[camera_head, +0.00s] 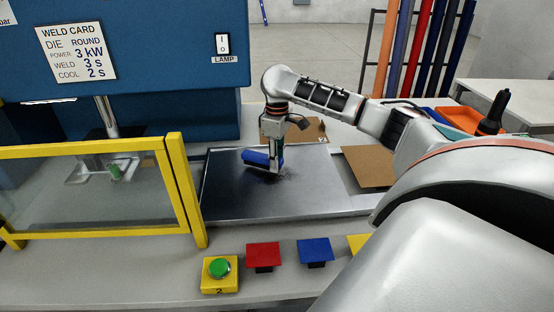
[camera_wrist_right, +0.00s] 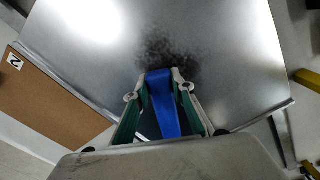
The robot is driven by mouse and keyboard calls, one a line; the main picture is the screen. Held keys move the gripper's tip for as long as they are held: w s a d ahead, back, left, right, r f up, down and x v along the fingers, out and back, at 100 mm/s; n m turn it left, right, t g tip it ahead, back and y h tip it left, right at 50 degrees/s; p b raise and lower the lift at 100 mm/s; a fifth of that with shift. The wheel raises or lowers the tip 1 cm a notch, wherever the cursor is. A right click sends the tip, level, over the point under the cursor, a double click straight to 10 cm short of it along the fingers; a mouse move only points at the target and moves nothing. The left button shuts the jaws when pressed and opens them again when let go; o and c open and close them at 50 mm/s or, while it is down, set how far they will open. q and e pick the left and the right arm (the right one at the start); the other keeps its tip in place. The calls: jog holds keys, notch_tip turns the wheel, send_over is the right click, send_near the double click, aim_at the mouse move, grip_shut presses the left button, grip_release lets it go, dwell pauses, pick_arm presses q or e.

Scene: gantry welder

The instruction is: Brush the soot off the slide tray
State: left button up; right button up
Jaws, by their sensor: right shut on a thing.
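The slide tray (camera_head: 235,200) is a flat grey metal plate on the bench, in the middle of the head view. A dark soot patch (camera_head: 285,175) lies near its middle. In the right wrist view the soot (camera_wrist_right: 165,50) shows as dark specks just beyond the fingertips. My right gripper (camera_head: 278,168) is low over the tray, shut on a blue brush (camera_head: 257,158). The brush (camera_wrist_right: 164,105) stands between both fingers in the wrist view. Its tip is at the soot's edge; I cannot tell whether it touches the tray. My left gripper is not in view.
A yellow-framed clear guard (camera_head: 185,190) stands left of the tray, before the blue welder (camera_head: 150,90). A green button (camera_head: 220,267), red plate (camera_head: 264,254) and blue plate (camera_head: 315,250) line the front. A brown board (camera_head: 368,165) lies right of the tray.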

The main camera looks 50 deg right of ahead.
jog(key=shift+f, duration=0.5)
jog(key=shift+s, duration=0.1)
